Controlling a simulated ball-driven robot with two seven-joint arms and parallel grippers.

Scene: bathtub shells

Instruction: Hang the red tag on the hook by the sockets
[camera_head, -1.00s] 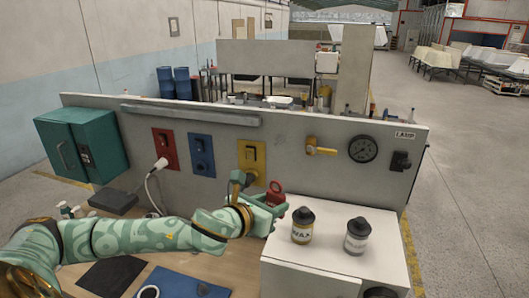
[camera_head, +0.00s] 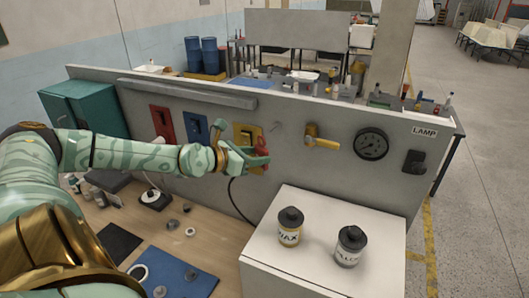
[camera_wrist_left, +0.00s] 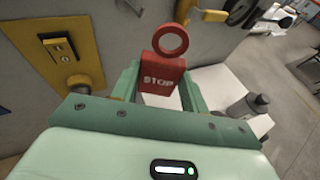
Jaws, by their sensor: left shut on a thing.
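The red tag (camera_wrist_left: 163,72), marked STOP with a ring on top, is upright between the fingers of my left gripper (camera_wrist_left: 158,88), which is shut on it. In the head view, my left gripper (camera_head: 250,158) holds the tag in front of the panel, overlapping the yellow socket (camera_head: 243,134). The small hook (camera_head: 277,127) is on the panel just right of the yellow socket, up and right of the gripper. The tag is apart from the hook. My right gripper is out of view.
A white cabinet (camera_head: 315,225) below bears two canisters. A black cable (camera_head: 236,205) hangs below the yellow socket. The panel around the hook is clear.

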